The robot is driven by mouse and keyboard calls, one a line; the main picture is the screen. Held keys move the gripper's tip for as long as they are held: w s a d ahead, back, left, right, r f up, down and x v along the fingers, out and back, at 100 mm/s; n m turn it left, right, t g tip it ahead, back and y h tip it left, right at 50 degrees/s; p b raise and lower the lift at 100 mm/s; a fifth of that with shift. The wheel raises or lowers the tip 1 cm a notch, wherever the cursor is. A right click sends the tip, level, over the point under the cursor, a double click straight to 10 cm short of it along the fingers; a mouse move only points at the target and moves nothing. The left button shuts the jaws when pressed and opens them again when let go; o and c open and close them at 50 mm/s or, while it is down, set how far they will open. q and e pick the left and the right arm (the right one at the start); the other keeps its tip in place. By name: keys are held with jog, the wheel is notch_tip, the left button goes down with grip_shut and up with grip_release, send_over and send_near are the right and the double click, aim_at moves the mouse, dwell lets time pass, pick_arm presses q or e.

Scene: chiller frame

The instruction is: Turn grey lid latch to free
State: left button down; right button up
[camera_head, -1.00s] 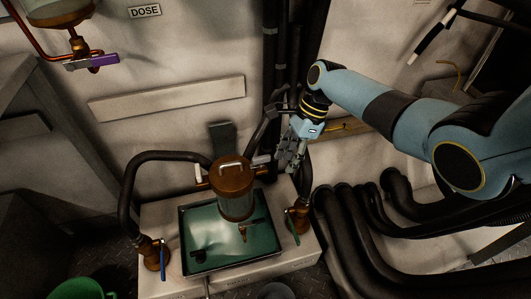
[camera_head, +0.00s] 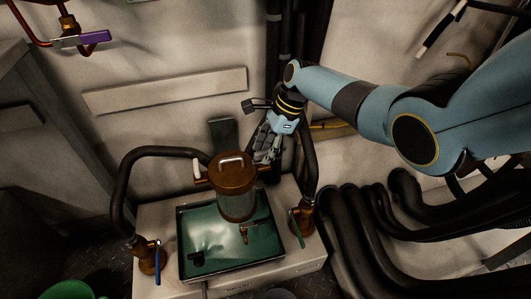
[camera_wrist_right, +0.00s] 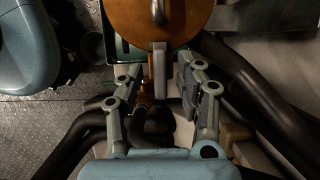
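The canister (camera_head: 237,202) has a brown lid (camera_head: 232,168) with a light handle on top and stands in the green tray (camera_head: 190,272). The grey lid latch (camera_wrist_right: 159,68) projects from the lid's edge towards my right gripper in the right wrist view. In the head view the gripper largely hides that side of the lid. My right gripper (camera_wrist_right: 160,82) is open, its fingers on either side of the latch with gaps visible. In the head view, my right gripper (camera_head: 265,154) is at the right rear of the lid. A white-ended lever (camera_head: 196,169) is on the lid's left. My left gripper is not in view.
Black hoses (camera_head: 120,190) curve around the canister to brass valves with a blue handle (camera_head: 157,264) and a green handle (camera_head: 297,240). Thick black pipes (camera_head: 350,225) run at the right. A purple-handled valve (camera_head: 92,37) is at upper left.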

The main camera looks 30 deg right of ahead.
grip_shut()
